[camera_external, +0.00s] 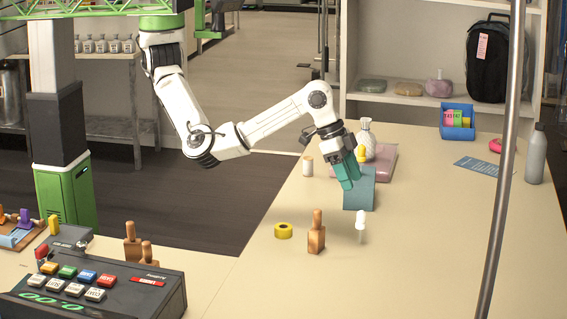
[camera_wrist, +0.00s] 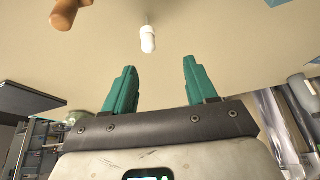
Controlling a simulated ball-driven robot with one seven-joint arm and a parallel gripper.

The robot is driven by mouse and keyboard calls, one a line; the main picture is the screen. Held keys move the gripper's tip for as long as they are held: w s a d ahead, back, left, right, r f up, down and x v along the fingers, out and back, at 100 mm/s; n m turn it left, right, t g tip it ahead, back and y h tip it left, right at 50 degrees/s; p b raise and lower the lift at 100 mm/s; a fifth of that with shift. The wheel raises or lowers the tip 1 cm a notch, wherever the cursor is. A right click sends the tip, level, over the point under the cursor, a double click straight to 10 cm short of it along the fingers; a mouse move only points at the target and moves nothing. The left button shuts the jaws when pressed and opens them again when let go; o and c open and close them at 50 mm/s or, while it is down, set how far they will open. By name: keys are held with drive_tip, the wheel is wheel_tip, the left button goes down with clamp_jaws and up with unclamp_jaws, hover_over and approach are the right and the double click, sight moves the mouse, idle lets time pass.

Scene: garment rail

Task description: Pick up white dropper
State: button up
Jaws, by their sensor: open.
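The white dropper (camera_external: 361,225) stands upright on the beige table, right of a wooden stamp. In the wrist view the white dropper (camera_wrist: 148,40) shows ahead of the fingertips, a little left of the middle of the gap between them. My gripper (camera_external: 348,172) has teal fingers and is in the air above the table, farther back than the dropper. In the wrist view the two fingers of my gripper (camera_wrist: 160,66) are spread apart with nothing between them. The dropper is apart from the fingers.
A wooden stamp (camera_external: 317,233) stands close to the dropper's left, and a yellow tape roll (camera_external: 283,231) lies farther left. A teal box (camera_external: 360,190) is behind, beneath my gripper. A metal pole (camera_external: 499,180) rises at the right. The table right of the dropper is clear.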

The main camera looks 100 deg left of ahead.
sight(359, 211)
drive_tip(key=shift+s+d+p+x, duration=0.1)
drive_tip(key=shift+d+p+x, duration=0.2)
drive_tip(key=shift+x, duration=1.5)
drive_tip(key=shift+s+d+p+x, duration=0.15)
drive_tip(key=shift+d+x, duration=0.15)
drive_tip(key=shift+x, duration=1.55)
drive_tip(key=shift+s+d+p+x, duration=0.1)
drive_tip(key=shift+d+p+x, duration=0.2)
drive_tip(key=shift+x, duration=1.5)
drive_tip(key=shift+f, duration=0.1)
drive_tip(key=shift+c, duration=0.5)
clamp_jaws()
